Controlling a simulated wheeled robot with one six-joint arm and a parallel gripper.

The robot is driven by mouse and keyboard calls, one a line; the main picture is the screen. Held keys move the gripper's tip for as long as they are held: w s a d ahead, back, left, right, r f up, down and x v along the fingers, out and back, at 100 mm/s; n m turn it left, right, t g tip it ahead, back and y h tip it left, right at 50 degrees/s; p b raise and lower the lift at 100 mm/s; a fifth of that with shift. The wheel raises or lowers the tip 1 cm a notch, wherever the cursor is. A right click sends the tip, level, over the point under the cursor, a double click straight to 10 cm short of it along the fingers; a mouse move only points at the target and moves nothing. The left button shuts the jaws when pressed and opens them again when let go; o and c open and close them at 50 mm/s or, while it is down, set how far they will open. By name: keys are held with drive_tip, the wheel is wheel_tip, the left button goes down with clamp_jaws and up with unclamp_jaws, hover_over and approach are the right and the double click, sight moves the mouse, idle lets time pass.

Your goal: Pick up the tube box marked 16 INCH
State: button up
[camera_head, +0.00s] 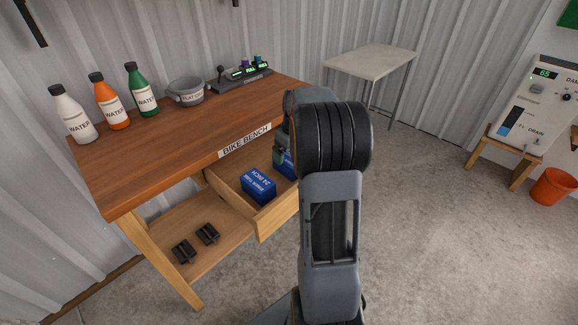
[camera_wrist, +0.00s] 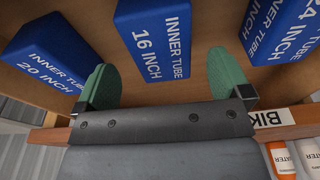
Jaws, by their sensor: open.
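The blue box marked INNER TUBE 16 INCH (camera_wrist: 155,40) lies in the open drawer, in the upper middle of the wrist view. My gripper (camera_wrist: 164,78) is open, its two green fingertips apart and empty, with the box's near end between their lines. The box appears ahead of the fingers; I cannot tell the gap. A blue box marked 20 INCH (camera_wrist: 45,55) lies to the left and one marked 24 INCH (camera_wrist: 284,28) to the right. In the head view my arm hides most of the gripper and part of the drawer (camera_head: 268,219).
The drawer hangs under the wooden bike bench (camera_head: 150,160). Bottles (camera_head: 113,100), a grey bowl (camera_head: 188,93) and a dark rack (camera_head: 240,80) stand on top. Two black pedals (camera_head: 195,242) lie on the lower shelf.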

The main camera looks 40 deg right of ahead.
sight(289, 157)
drive_tip(key=shift+w+a+f+b, duration=0.1)
drive_tip(key=shift+w+f+b, duration=0.1)
drive_tip(key=shift+f, duration=0.75)
drive_tip(key=shift+w+d+f+b, duration=0.1)
drive_tip(key=shift+f+b, duration=0.05)
drive_tip(key=shift+f, duration=0.8)
drive_tip(key=shift+w+a+f+b, duration=0.1)
drive_tip(key=shift+f+b, duration=0.1)
drive_tip(key=shift+f, duration=0.75)
drive_tip(key=shift+c, duration=0.4)
drive_tip(key=c, duration=1)
drive_tip(key=shift+r, duration=0.15)
